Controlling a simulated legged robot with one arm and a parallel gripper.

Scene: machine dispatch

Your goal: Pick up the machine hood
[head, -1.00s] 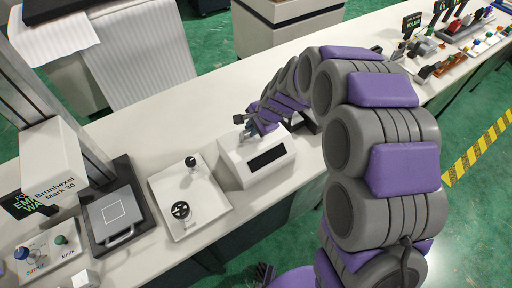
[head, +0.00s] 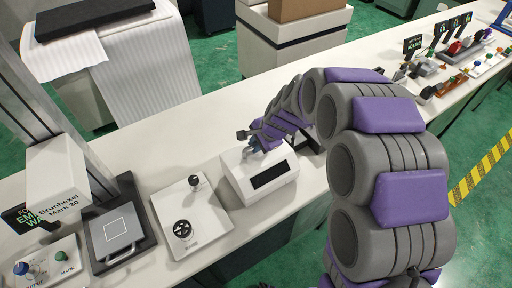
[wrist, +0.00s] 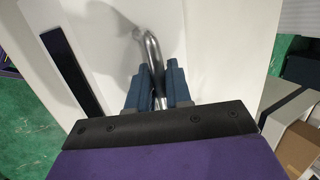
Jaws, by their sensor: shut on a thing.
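The machine hood (head: 240,187) is a white box with a black window strip (head: 269,175) on its front, standing on the white bench. In the wrist view its white top (wrist: 205,45) fills the middle, with the dark strip at the left. A curved metal handle (wrist: 152,52) rises from it. My gripper (wrist: 154,88) has its blue fingers on both sides of the handle and is shut on it. In the head view my gripper (head: 252,148) is small at the top of the hood, partly hidden by my arm.
Left of the hood is a white panel (head: 207,232) with a black knob and handwheel. Further left stands the Brunhexel Mark 30 marking machine (head: 55,180). Tools and small parts (head: 440,85) crowd the bench at the right. Bare bench lies behind the hood.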

